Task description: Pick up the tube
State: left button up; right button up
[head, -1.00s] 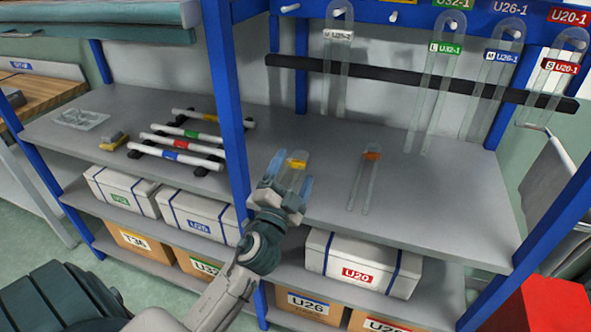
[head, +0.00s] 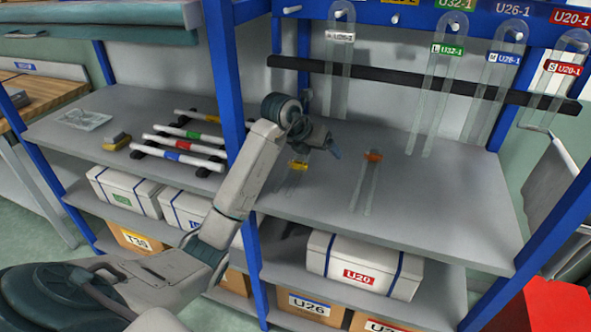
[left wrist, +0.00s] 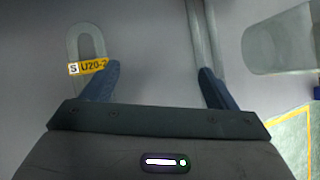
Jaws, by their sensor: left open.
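A clear U-shaped tube with a yellow label (head: 298,165) lies on the grey middle shelf. In the left wrist view its curved end and the label reading U20-2 (left wrist: 88,67) show just left of the left fingertip; its lower part is hidden behind the gripper. My left gripper (head: 333,147) is open and empty, over the shelf just above and right of the yellow-labelled tube. Its blue fingers also show in the left wrist view (left wrist: 160,80). My right gripper is out of view.
Several large clear U-tubes hang from the rack behind, including a green-labelled one (head: 446,50). A black bar (head: 400,80) crosses in front of the back panel. A blue post (head: 228,90) stands left of my arm. Coloured rods (head: 185,145) lie further left.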

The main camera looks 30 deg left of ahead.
pick_arm(q)
jog(key=s+a+r+n+g+y, duration=0.2)
jog(key=a+y, duration=0.1)
jog(key=a, duration=0.4)
jog(key=g+b, duration=0.1)
jog(key=b, duration=0.6)
send_over(298, 163)
jog(key=s, duration=0.2)
jog(key=f, duration=0.5)
jog(key=shift+s+d+f, duration=0.15)
jog(key=shift+s+f, duration=0.05)
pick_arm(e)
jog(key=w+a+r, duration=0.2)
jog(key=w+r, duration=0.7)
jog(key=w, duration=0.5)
pick_arm(q)
jog(key=shift+w+f+b, duration=0.1)
jog(key=shift+b, duration=0.2)
jog(key=b+x, duration=0.4)
jog(key=shift+f, duration=0.1)
jog(key=shift+w+f, duration=0.15)
jog(key=shift+f, duration=0.15)
jog(key=c, duration=1.1)
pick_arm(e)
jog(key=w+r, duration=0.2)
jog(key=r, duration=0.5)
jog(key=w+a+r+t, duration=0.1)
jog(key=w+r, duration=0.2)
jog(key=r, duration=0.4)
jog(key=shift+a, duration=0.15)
